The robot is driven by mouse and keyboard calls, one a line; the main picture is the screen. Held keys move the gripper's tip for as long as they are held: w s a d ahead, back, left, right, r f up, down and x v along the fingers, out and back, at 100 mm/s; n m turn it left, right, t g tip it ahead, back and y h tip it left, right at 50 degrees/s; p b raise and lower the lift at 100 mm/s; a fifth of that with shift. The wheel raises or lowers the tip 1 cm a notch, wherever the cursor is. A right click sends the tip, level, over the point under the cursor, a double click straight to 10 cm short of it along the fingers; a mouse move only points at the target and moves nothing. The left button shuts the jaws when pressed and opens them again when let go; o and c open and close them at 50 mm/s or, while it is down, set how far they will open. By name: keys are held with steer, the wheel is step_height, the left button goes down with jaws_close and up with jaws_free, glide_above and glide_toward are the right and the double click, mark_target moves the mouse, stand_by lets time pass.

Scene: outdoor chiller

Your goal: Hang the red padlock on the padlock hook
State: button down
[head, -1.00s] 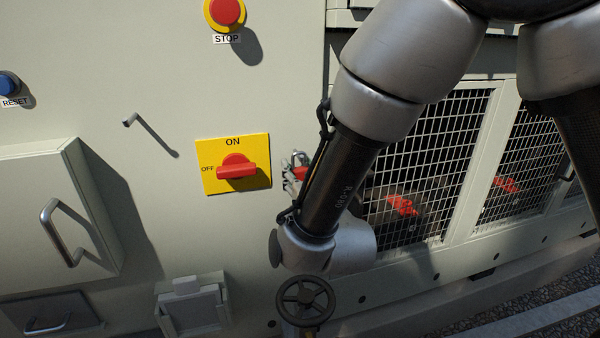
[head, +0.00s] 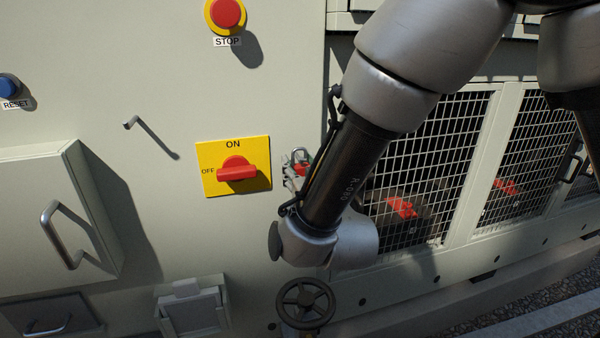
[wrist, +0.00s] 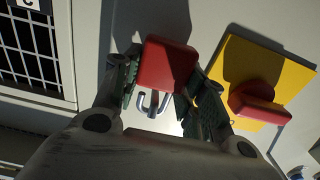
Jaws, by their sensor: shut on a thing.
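The red padlock (wrist: 166,64) sits between the two fingers of my gripper (wrist: 165,78) in the wrist view, and the fingers are shut on its body. Its metal shackle (wrist: 153,104) shows below the body in that view. In the head view the padlock (head: 302,169) shows just right of the yellow switch plate, shackle up, partly hidden by my gripper (head: 290,178) and arm. A thin metal hook (head: 129,123) sticks out of the pale panel, left of and above the switch plate, with a long shadow. The padlock is well to the right of this hook, apart from it.
The red rotary switch (head: 237,170) on its yellow plate lies between the hook and the padlock. A handled box (head: 50,200) juts out at left. A black handwheel (head: 306,303) is below my wrist, and mesh panels (head: 440,150) are at right.

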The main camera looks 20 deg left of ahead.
steer(key=shift+v, duration=3)
steer(key=c, duration=1.3)
jaws_free()
steer(key=shift+c, duration=0.2)
jaws_close()
